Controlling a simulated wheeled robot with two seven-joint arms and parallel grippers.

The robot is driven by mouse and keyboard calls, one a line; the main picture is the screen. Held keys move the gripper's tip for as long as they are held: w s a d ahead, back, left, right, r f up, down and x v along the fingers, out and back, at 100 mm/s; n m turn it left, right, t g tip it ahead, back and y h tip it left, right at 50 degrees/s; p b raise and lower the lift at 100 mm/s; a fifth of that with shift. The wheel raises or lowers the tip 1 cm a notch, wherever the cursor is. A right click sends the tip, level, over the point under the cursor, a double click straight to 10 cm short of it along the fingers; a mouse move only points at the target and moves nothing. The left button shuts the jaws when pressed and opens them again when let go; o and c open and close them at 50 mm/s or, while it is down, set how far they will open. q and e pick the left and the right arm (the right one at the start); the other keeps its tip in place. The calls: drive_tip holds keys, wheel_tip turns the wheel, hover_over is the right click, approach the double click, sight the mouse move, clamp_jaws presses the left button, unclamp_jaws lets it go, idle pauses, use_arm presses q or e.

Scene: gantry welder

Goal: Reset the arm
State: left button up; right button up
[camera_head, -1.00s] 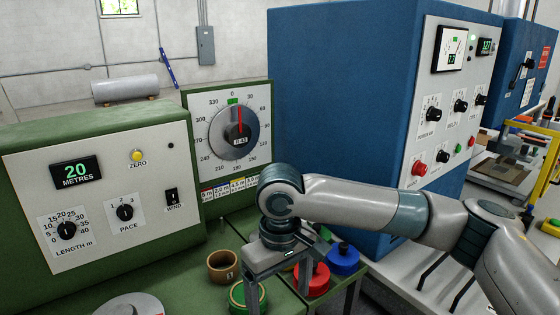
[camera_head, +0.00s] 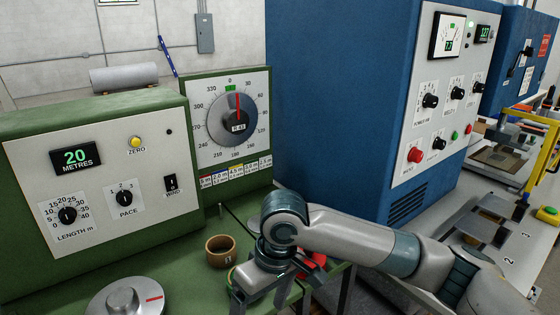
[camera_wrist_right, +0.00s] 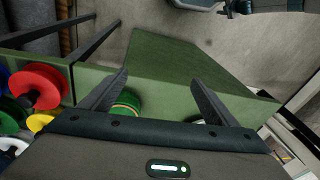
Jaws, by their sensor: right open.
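My right arm reaches in from the right in the head view. Its gripper (camera_head: 270,306) points down at the front edge of the green winding machine's bench, with the fingers partly cut off by the frame. In the right wrist view the gripper (camera_wrist_right: 160,78) is open, its two fingers spread with nothing held between them. A green spool (camera_wrist_right: 126,103) shows just behind the left finger, partly hidden by it. A red spool (camera_wrist_right: 38,86) lies further left; in the head view the red spool (camera_head: 314,262) is mostly hidden by my arm. My left gripper is out of view.
A brown ring-shaped cup (camera_head: 221,256) and a grey disc with a red mark (camera_head: 125,298) sit on the green bench. The green control panel (camera_head: 100,165) reads 20 metres. A tall blue cabinet (camera_head: 335,120) stands behind my right arm.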

drive_tip(key=s+f+m+t+y, duration=0.2)
drive_tip(key=s+f+y, duration=0.35)
drive_tip(key=f, duration=0.75)
drive_tip(key=s+d+f+m+t+h, duration=0.1)
drive_tip(key=s+d+f+m+h, duration=0.2)
drive_tip(key=s+d, duration=0.45)
drive_tip(key=s+d+f+h, duration=0.2)
drive_tip(key=s+d+f, duration=0.35)
drive_tip(key=d, duration=0.45)
drive_tip(key=s+d+f+m+t+h, duration=0.1)
drive_tip(key=s+d+f+m+h, duration=0.25)
drive_tip(key=d, duration=0.55)
drive_tip(key=s+f+n+g+y, duration=0.1)
drive_tip(key=s+f, duration=0.1)
drive_tip(key=f, duration=1.3)
drive_tip(key=s+f+n+g, duration=0.1)
drive_tip(key=s+f, duration=0.1)
drive_tip(key=f, duration=1.3)
drive_tip(key=s+d+f+g, duration=0.1)
drive_tip(key=s+d+f, duration=0.2)
drive_tip(key=s+f, duration=1.3)
drive_tip(key=shift+s+f, duration=0.4)
drive_tip(key=shift+s, duration=0.15)
